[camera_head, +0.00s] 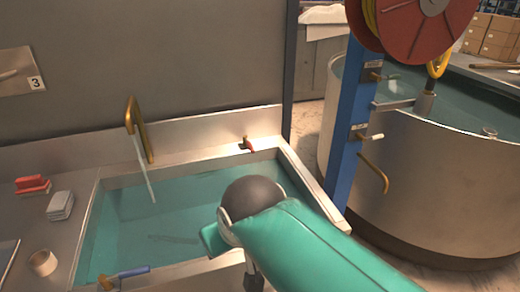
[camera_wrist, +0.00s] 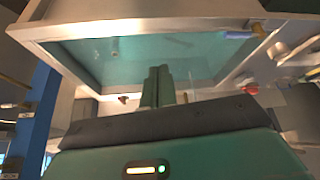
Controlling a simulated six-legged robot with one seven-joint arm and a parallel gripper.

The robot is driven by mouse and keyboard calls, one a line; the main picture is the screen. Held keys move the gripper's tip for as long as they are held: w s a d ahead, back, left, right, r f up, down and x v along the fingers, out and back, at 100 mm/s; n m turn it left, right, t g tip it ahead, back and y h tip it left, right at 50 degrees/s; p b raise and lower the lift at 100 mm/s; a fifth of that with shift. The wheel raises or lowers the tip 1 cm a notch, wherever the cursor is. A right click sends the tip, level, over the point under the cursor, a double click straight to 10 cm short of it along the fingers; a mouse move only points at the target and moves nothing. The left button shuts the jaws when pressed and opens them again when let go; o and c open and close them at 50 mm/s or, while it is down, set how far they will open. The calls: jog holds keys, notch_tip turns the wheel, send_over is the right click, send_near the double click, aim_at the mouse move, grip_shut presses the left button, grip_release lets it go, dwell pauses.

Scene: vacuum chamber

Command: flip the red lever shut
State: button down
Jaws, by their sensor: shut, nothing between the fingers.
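The small red lever (camera_head: 249,145) sits on a brass fitting at the back right rim of the water-filled basin (camera_head: 315,188). Its red handle points toward the lower right in the head view. In the upside-down wrist view, a small red spot that looks like the lever (camera_wrist: 122,98) shows to the left of my fingers. My gripper (camera_wrist: 158,72) is shut and empty, its green fingers apart from the lever. In the head view, my green arm reaches over the basin's front right, and I cannot make out my fingers there.
A brass tap (camera_head: 140,130) stands at the basin's back left. A blue-handled valve (camera_head: 134,271) is on the front rim. A blue post (camera_head: 349,120) and a round tank (camera_head: 440,180) are at the right.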

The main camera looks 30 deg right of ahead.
jog(key=w+d+f+m+t+h, duration=0.15)
jog(key=w+d, duration=0.25)
jog(key=w, duration=0.4)
jog(key=w+d+m+h, duration=0.2)
jog(key=w+d, duration=0.3)
jog(key=w, duration=0.3)
jog(key=m+t+y, duration=0.4)
jog(key=m+t, duration=0.2)
jog(key=m, duration=0.2)
send_near(249, 146)
jog(key=s+a+f, duration=0.2)
jog(key=s+a, duration=0.2)
jog(key=s+d+m+t, duration=0.1)
jog(key=d+m+t, duration=0.3)
jog(key=d, duration=0.6)
jog(key=shift+s+d+f, duration=0.15)
jog(key=shift+f, duration=0.35)
jog(key=shift+h, duration=0.25)
jog(key=w+a+f, duration=0.1)
jog(key=w+a, duration=0.2)
jog(key=w, duration=0.8)
jog(key=shift+a, duration=0.35)
